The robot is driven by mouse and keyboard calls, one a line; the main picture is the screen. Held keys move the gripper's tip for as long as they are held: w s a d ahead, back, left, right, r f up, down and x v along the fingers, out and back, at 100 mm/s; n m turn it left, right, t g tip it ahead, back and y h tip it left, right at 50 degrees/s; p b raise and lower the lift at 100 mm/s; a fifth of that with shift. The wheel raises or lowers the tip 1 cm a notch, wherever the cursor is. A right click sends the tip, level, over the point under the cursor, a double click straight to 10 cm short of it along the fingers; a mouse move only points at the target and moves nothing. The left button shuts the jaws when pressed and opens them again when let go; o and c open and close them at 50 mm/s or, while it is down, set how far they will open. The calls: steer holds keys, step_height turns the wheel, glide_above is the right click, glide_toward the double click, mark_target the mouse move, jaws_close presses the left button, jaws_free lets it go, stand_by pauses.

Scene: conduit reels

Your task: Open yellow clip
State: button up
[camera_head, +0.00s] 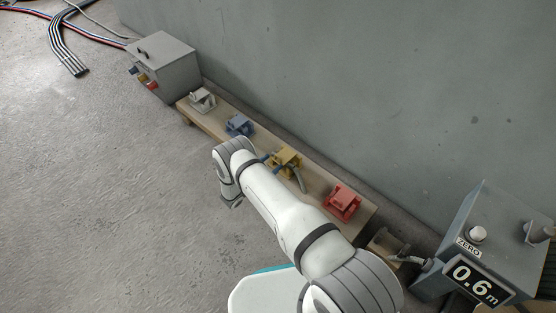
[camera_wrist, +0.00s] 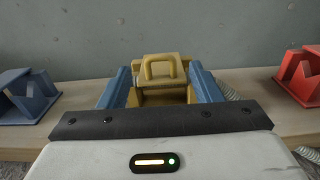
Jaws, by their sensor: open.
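The yellow clip (camera_head: 286,158) sits on the wooden bench, between the blue clip and the red clip. In the wrist view the yellow clip (camera_wrist: 164,68) is straight ahead, with its loop handle facing me. My gripper (camera_wrist: 160,78) is open, its two blue fingers reaching forward on the left and right of the clip. I see a gap on each side and nothing held. The clip's lower front is partly hidden by my gripper body, and I cannot tell whether its lid is latched. In the head view my arm hides most of my gripper (camera_head: 272,162).
The bench (camera_head: 222,121) runs along a grey wall. It also bears a white clip (camera_head: 202,99), a blue clip (camera_head: 240,124) and a red clip (camera_head: 342,203). A grey box (camera_head: 170,65) stands at its far end. A meter reading 0.6 m (camera_head: 478,280) stands at the right.

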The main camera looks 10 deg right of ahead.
mark_target(277, 158)
steer(key=shift+b+x, duration=0.55)
steer(key=shift+x, duration=1.8)
jaws_close()
